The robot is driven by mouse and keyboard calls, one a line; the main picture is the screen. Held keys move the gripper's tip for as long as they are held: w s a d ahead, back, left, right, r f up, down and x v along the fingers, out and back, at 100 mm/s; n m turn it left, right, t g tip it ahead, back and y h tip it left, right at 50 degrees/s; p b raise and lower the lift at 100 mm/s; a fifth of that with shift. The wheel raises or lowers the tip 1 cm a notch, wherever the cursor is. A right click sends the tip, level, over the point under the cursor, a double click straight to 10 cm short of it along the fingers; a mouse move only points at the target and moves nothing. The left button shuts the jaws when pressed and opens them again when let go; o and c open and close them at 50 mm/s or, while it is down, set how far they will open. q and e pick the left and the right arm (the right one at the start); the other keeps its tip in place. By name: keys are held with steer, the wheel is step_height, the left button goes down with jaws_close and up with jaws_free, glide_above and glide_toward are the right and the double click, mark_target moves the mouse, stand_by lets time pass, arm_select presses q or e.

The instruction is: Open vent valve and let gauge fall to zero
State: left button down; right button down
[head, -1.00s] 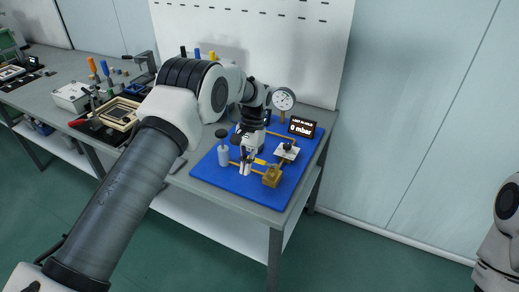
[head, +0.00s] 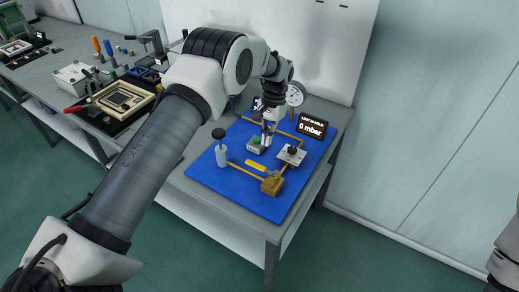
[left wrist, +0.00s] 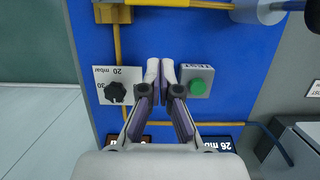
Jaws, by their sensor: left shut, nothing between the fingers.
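On the blue board (head: 206,178), a yellow lever (head: 256,165) lies by a brass block (head: 272,185), near the pipe. The round white gauge (head: 294,95) is at the back, partly covered by my arm; its needle is too small to read. My left gripper (head: 267,140) is shut and empty, pointing down beside the green-button box (head: 256,146). In the left wrist view, its closed tips (left wrist: 161,68) lie between the green button (left wrist: 197,84) and the black knob (left wrist: 116,92) on a white plate. I cannot tell whether they touch the box.
A display (head: 313,127) reads 0 mbar; another (left wrist: 218,143) appears to read 26 mbar. A black-knobbed white cylinder (head: 222,155) stands front left. Tools and a tray (head: 124,96) occupy the bench left.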

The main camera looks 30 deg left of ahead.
mark_target(261, 168)
arm_select(q)
steer(key=shift+x, duration=1.05)
steer(key=s+p, duration=0.2)
steer(key=s, duration=0.1)
steer(key=shift+s+a+f+p, duration=0.15)
steer(key=shift+s+a+p, duration=0.05)
steer(key=shift+s+p, duration=0.1)
steer(key=shift+s+f, duration=0.1)
steer(key=shift+s, duration=0.35)
steer(key=shift+w+f, duration=0.2)
steer(key=shift+w, duration=0.05)
steer(key=shift+s+r, duration=0.1)
steer(key=shift+s, duration=0.15)
